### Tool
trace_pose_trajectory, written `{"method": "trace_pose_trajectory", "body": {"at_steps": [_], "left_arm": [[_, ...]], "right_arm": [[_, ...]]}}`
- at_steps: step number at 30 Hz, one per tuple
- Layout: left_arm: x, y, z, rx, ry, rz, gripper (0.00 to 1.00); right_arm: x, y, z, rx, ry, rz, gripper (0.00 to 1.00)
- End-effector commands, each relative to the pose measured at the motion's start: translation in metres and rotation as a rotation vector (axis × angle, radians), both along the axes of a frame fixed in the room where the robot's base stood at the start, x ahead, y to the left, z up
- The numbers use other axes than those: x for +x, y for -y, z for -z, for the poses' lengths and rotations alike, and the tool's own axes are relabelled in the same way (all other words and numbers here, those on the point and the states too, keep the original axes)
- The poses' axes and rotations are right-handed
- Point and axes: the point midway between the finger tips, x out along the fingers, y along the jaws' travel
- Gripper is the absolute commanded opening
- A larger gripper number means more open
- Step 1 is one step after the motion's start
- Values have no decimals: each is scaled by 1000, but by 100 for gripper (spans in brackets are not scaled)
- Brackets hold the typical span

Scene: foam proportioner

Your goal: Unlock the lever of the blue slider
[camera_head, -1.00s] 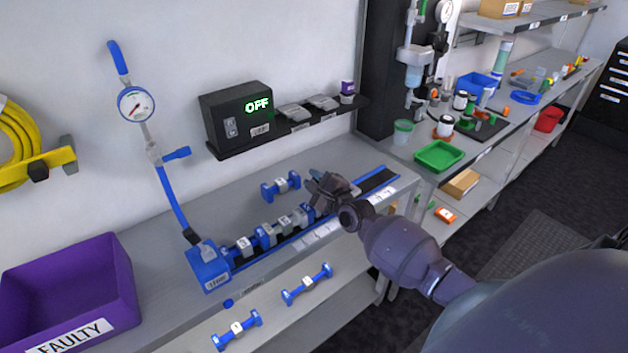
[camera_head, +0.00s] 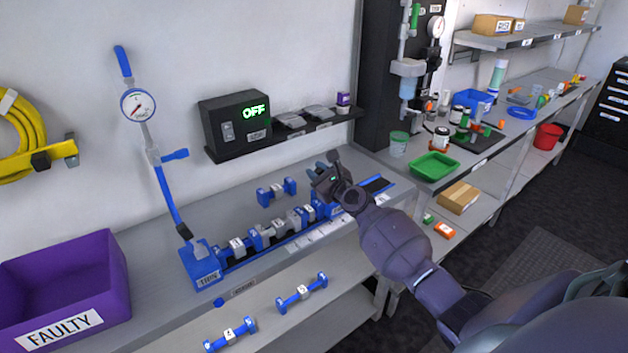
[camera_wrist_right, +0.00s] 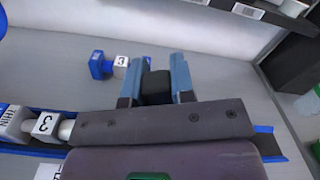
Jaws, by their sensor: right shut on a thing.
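The blue slider (camera_head: 331,210) sits on the blue-edged rail on the bench, right of a row of several numbered blocks; my gripper and wrist hide much of it. My right gripper (camera_head: 322,178) is over the slider in the head view. In the right wrist view its two blue-grey fingers (camera_wrist_right: 160,72) are closed on a dark block (camera_wrist_right: 156,88), which looks like the slider's lever. The lever's lower part is hidden, so I cannot tell its exact angle. My left gripper is not in view.
The rail (camera_head: 376,185) continues right of the slider. Blue dumbbell-shaped parts lie behind the rail (camera_head: 276,190) and on the lower shelf (camera_head: 301,293). A black display box (camera_head: 237,122) reads OFF. A purple FAULTY bin (camera_head: 66,290) stands at left, a green tray (camera_head: 433,166) at right.

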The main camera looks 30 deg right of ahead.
Motion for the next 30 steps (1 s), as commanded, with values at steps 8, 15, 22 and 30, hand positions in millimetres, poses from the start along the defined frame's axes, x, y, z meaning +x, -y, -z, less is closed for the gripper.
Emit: {"method": "trace_pose_trajectory", "body": {"at_steps": [8,15,22,30], "left_arm": [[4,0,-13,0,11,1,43],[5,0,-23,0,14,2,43],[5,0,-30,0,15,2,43],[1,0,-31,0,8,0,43]], "right_arm": [[1,18,-6,261,-21,2,0],[2,32,-6,450,-36,2,0],[3,40,-4,573,-47,1,0],[3,45,-2,638,-52,0,0]]}}
